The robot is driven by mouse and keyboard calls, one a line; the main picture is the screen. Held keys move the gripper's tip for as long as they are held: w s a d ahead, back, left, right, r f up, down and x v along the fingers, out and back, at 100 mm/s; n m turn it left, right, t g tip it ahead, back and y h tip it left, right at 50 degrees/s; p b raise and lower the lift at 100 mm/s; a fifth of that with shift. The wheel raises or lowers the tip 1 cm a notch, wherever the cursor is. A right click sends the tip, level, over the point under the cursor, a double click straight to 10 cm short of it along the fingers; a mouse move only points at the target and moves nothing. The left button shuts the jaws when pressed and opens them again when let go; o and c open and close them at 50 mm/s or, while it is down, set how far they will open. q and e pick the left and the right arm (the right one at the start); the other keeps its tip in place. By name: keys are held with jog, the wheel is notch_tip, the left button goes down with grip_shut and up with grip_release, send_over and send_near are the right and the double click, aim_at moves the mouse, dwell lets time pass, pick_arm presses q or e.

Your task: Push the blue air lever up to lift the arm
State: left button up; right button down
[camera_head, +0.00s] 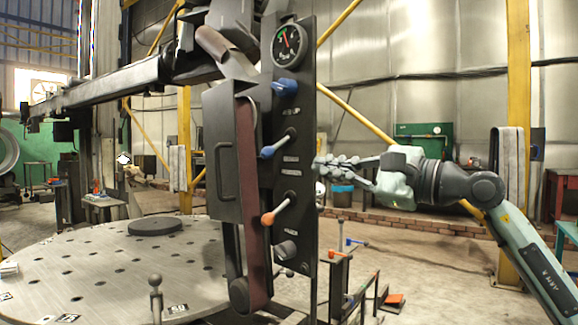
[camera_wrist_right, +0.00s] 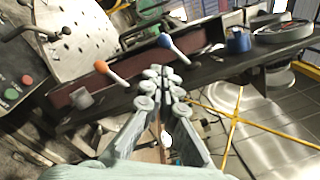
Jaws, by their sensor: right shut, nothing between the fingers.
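The blue air lever (camera_head: 278,144) is on the dark upright control panel (camera_head: 308,110), its blue tip pointing down and left from its pivot. It also shows in the right wrist view (camera_wrist_right: 174,48), just beyond my fingertips. My right gripper (camera_head: 322,165) is shut and empty at the panel's right edge, about level with the lever. In the right wrist view its fingers (camera_wrist_right: 165,74) are together and apart from the lever's blue tip; whether they touch the panel cannot be told. The long dark arm (camera_head: 105,80) stretches out to the left. My left gripper is not in view.
An orange-tipped lever (camera_head: 281,208) sits below the blue one. A blue knob (camera_head: 285,87) and a round gauge (camera_head: 287,45) are above it. A grey knob (camera_head: 286,250) is lowest. A round perforated table (camera_head: 110,265) stands at left.

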aim_at(278, 145)
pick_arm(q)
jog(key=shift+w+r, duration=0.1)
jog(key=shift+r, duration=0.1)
pick_arm(e)
jog(key=shift+w+d+r+n+h, duration=0.1)
jog(key=shift+d+r+n+h, duration=0.1)
jog(key=shift+d+n+h, duration=0.15)
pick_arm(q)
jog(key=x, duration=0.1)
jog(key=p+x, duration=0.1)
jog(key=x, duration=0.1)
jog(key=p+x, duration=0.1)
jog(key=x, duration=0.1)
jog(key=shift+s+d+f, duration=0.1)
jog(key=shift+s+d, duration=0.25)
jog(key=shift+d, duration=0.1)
pick_arm(e)
jog(key=x, duration=1)
jog(key=shift+w+r, duration=0.1)
jog(key=shift+d, duration=0.1)
